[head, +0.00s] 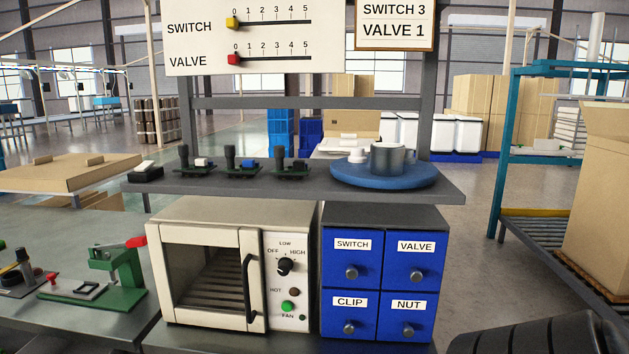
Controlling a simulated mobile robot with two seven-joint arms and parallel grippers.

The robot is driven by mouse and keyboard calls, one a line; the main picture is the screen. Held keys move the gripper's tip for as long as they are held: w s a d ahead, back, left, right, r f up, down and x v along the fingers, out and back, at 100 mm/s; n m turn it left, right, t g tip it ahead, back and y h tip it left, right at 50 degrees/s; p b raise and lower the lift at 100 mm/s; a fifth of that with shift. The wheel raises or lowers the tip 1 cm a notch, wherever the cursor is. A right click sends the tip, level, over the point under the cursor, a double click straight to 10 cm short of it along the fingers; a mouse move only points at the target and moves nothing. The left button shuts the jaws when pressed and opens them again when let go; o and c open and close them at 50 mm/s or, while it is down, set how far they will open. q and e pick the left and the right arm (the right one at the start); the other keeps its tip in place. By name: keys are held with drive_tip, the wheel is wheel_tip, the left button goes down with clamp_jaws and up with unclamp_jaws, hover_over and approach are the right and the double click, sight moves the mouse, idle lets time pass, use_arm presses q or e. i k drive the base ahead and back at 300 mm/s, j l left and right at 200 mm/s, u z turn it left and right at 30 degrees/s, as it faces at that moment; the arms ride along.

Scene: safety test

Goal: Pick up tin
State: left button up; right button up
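A grey metal tin (387,159), shaped like a short can, stands upright on a round blue turntable-like disc (385,178). The disc sits at the right end of the grey shelf (250,188), above the blue drawers. A small white object (357,156) stands on the disc just left of the tin. Neither of my grippers shows in the head view. A dark ribbed part at the bottom right looks like part of my own arm. Nothing is seen touching the tin.
Below the shelf are an oven (213,279) and blue drawers (350,248) labelled SWITCH, VALVE, CLIP and NUT. Several small black-based parts (243,163) stand along the shelf. A green press (118,268) is at left. A sign panel (255,38) hangs above, and grey uprights flank the shelf.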

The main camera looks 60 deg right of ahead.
sight(387, 159)
drive_tip(key=z, duration=2.1)
